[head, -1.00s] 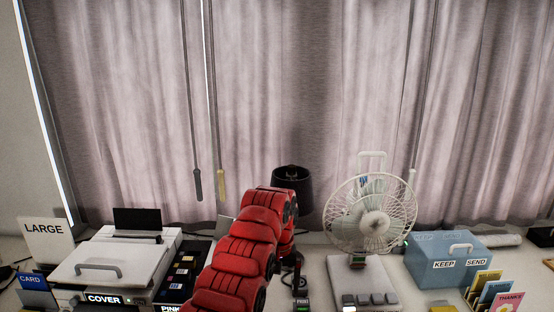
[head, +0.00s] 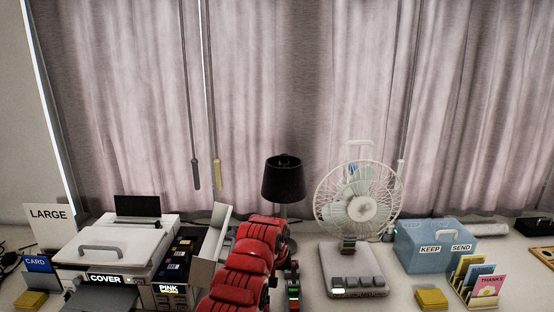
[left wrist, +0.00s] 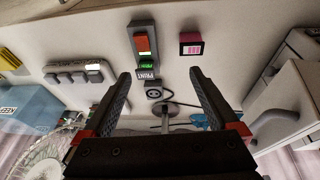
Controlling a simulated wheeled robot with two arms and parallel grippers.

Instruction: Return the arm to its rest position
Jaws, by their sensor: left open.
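My left arm (head: 250,262), red and segmented, reaches in from the bottom middle of the head view, over the table. Its gripper is mostly hidden there behind the arm. In the left wrist view my left gripper (left wrist: 163,85) has its two dark fingers spread wide, with nothing between them. Beyond the fingers is a grey switch box (left wrist: 144,42) with an orange and a green button and a PRINT label. The fingers appear apart from it. My right gripper is in neither view.
A white printer (head: 125,240) with COVER and PINK labels stands left of the arm. A black lamp (head: 283,180) and a white fan (head: 358,205) stand behind and right. A blue KEEP/SEND box (head: 435,248) is further right. A pink-labelled block (left wrist: 191,43) lies beside the switch box.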

